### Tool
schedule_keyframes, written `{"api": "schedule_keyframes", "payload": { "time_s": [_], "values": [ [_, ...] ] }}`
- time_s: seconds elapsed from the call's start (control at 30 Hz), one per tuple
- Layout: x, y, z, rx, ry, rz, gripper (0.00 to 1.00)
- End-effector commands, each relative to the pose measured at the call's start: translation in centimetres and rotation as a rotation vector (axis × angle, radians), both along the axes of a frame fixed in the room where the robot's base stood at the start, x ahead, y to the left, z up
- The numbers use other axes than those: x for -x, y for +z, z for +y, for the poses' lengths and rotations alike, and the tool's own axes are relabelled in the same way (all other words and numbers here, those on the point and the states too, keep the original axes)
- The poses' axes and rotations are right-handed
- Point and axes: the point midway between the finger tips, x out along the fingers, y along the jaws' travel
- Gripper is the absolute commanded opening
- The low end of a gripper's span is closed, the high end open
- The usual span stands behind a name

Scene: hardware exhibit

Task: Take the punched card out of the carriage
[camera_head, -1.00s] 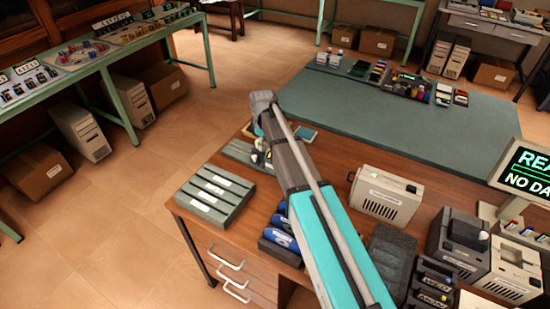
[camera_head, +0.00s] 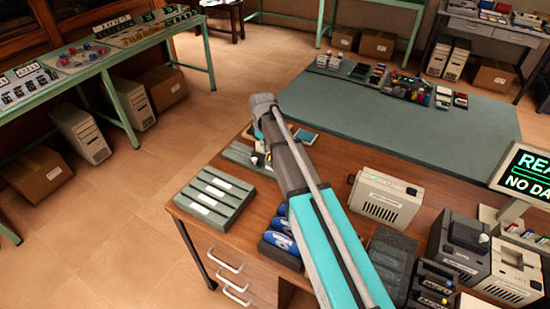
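I cannot make out the punched card. A low grey-green device (camera_head: 238,154) with small light and dark parts lies near the back left of the wooden desk, partly behind my arm. It may be the carriage, but I cannot tell. My arm crosses the view from the bottom right to a grey joint above the desk's back edge. A piece of it shows behind, beside the device. My gripper is not visible; the arm hides that area. Whether it is open or shut does not show.
On the wooden desk (camera_head: 190,208) are a grey-green slotted rack (camera_head: 214,196), blue rolls (camera_head: 280,241), a beige box (camera_head: 386,198), dark and beige machines (camera_head: 458,244) and a screen (camera_head: 528,172). A green-topped table (camera_head: 420,125) stands behind.

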Motion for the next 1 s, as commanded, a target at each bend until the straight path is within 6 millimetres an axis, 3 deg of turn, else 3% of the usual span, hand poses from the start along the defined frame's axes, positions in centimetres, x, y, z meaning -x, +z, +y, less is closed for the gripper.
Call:
{"api": "schedule_keyframes", "payload": {
  "time_s": [0.53,1.0],
  "values": [
    [0.0,0.9,0.0,0.0,0.0,0.0,0.0],
    [0.0,5.2,0.0,0.0,0.001,0.0,0.0]
  ]
}}
